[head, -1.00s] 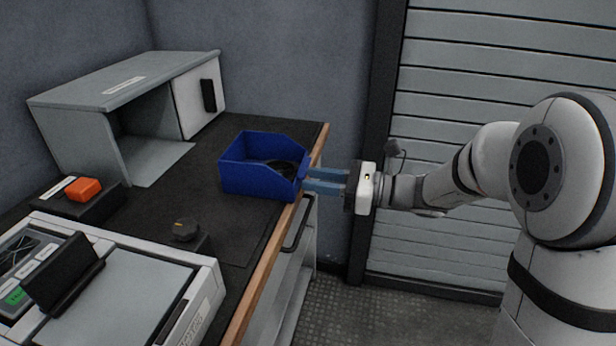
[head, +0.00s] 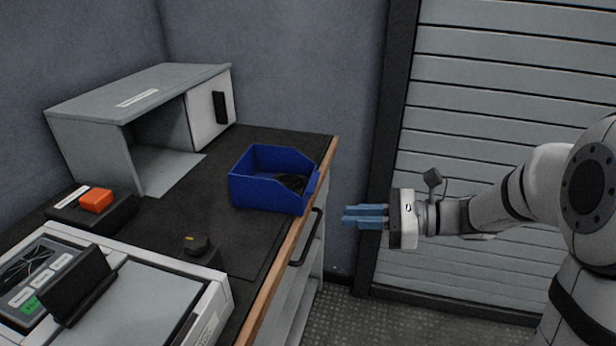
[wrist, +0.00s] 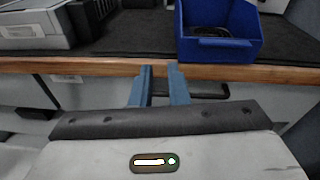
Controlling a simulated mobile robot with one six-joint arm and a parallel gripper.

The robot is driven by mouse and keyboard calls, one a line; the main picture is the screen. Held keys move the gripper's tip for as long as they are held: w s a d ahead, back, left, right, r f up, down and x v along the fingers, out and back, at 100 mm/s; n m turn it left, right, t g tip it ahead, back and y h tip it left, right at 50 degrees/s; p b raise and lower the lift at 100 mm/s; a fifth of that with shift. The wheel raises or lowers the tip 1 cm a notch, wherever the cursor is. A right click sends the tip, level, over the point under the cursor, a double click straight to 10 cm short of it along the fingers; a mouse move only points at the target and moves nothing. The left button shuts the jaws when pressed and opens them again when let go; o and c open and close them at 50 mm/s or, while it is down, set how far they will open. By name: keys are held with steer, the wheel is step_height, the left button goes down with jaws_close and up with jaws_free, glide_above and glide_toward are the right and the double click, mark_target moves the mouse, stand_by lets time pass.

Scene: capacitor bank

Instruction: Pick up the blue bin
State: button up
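The blue bin (head: 268,188) stands upright on the dark worktop near its wooden front edge, with dark, coiled-looking contents inside. In the wrist view the bin (wrist: 218,50) is at the upper right, beyond the wooden edge. My gripper (head: 345,216) is to the right of the bin, off the worktop edge, and does not touch it. In the wrist view its two blue fingers (wrist: 160,70) point at the worktop edge, left of the bin. A gap shows between the fingers, with nothing in it.
A grey cabinet (head: 90,130) with an open compartment stands at the back left. An orange button box (head: 96,199), a black knob (head: 195,244) and a white instrument (head: 205,300) sit nearer. A drawer handle (head: 306,240) juts below the wooden edge (head: 276,285). A slatted shutter (head: 490,120) is behind my arm.

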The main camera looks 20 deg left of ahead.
steer(key=s+d+f+n+g+h, duration=0.1)
steer(key=s+d+f+n+h, duration=0.3)
steer(key=s+h, duration=0.15)
steer(key=s+d+f+n+h, duration=0.3)
steer(key=s+d+n+h, duration=0.1)
steer(key=s+n, duration=0.15)
steer(key=s+d+f+n+t+h, duration=0.1)
steer(key=s+d+n+t+h, duration=0.2)
steer(key=d+n+h, duration=0.4)
steer(key=d, duration=0.4)
steer(key=shift+f, duration=0.25)
